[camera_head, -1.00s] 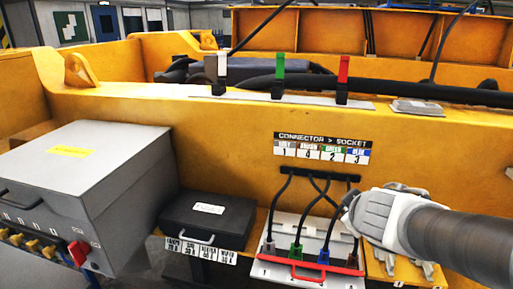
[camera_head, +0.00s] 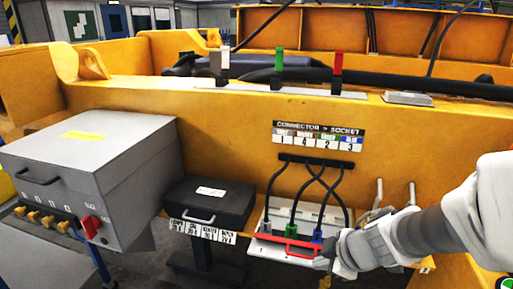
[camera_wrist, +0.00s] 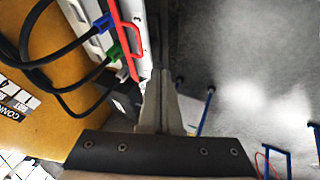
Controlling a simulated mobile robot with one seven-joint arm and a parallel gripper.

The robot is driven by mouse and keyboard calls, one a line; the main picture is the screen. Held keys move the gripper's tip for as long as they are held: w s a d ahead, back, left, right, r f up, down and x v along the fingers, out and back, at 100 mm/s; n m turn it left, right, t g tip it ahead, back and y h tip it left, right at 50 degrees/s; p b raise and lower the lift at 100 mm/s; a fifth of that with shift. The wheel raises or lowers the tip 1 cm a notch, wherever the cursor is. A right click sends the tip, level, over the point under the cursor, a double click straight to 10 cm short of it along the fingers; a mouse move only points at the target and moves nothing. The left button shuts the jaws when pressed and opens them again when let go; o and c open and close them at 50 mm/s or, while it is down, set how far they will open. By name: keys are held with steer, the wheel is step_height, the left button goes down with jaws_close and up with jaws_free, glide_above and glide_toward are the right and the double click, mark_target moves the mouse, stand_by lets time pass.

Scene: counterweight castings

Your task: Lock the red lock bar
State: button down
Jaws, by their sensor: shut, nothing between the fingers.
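The red lock bar (camera_head: 285,242) lies along the front of the white socket panel (camera_head: 268,252) in the head view, with its handle on the near side. It also shows in the wrist view (camera_wrist: 122,45) at the upper left, next to my fingers. My gripper (camera_head: 330,250) is at the bar's right end, and its fingers (camera_wrist: 160,100) look closed together and empty. Green (camera_head: 291,231) and blue (camera_head: 316,237) connectors sit in the panel behind the bar. The panel's right end is hidden behind my gripper, and I cannot tell whether the fingers touch the bar.
Black cables (camera_head: 308,185) rise from the connectors to a black strip under the connector label (camera_head: 319,136). A black case (camera_head: 207,202) and a grey box (camera_head: 90,172) with a red switch stand to the left. The yellow frame (camera_head: 200,120) rises behind the panel.

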mark_target(301, 255)
steer(key=shift+w+f, duration=0.1)
steer(key=shift+f, duration=0.05)
steer(key=w+a+f+b, duration=0.1)
steer(key=w+f+b, duration=0.1)
steer(key=w+f, duration=0.6)
steer(key=shift+w+f, duration=0.35)
steer(key=shift+f, duration=0.1)
stand_by(0.7)
stand_by(0.3)
steer(key=shift+w+d+r+p, duration=0.1)
steer(key=shift+w+d+p, duration=0.15)
steer(key=shift+w+p, duration=0.3)
steer(key=shift+w+d, duration=0.15)
steer(key=shift+w, duration=0.35)
